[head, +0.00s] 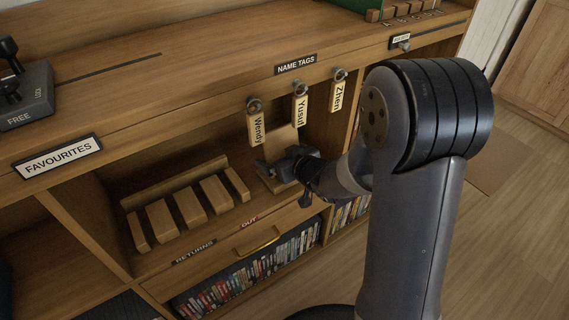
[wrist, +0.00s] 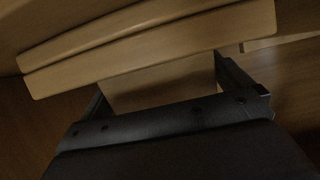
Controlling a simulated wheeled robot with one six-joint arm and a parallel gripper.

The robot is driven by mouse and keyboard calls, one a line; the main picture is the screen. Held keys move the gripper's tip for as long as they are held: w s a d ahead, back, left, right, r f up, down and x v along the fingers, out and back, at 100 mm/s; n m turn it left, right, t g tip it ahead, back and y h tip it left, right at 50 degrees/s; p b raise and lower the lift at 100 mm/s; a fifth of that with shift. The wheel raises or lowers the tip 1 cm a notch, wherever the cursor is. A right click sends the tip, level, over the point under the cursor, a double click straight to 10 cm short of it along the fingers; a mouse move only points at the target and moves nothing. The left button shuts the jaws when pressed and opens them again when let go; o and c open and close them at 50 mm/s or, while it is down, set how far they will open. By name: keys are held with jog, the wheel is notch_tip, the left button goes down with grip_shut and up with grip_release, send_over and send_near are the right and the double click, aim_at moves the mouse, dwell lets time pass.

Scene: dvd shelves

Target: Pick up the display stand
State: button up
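The display stand (head: 282,142) is a light wooden piece with an upright back and a low base, in the right part of the open compartment under the name tags. My gripper (head: 270,170) is at its front and hides much of it. In the wrist view, a pale board of the stand (wrist: 160,85) lies between the two fingers of my gripper (wrist: 162,82), with two wooden slats crossing just above. The fingers are wide apart, close to both edges of the board. I cannot tell whether they press on it.
A slatted wooden rack (head: 188,208) stands to the left in the same compartment. Name tags hang above from hooks, the Yusuf tag (head: 299,106) nearest the stand.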

jog(key=c, duration=0.7)
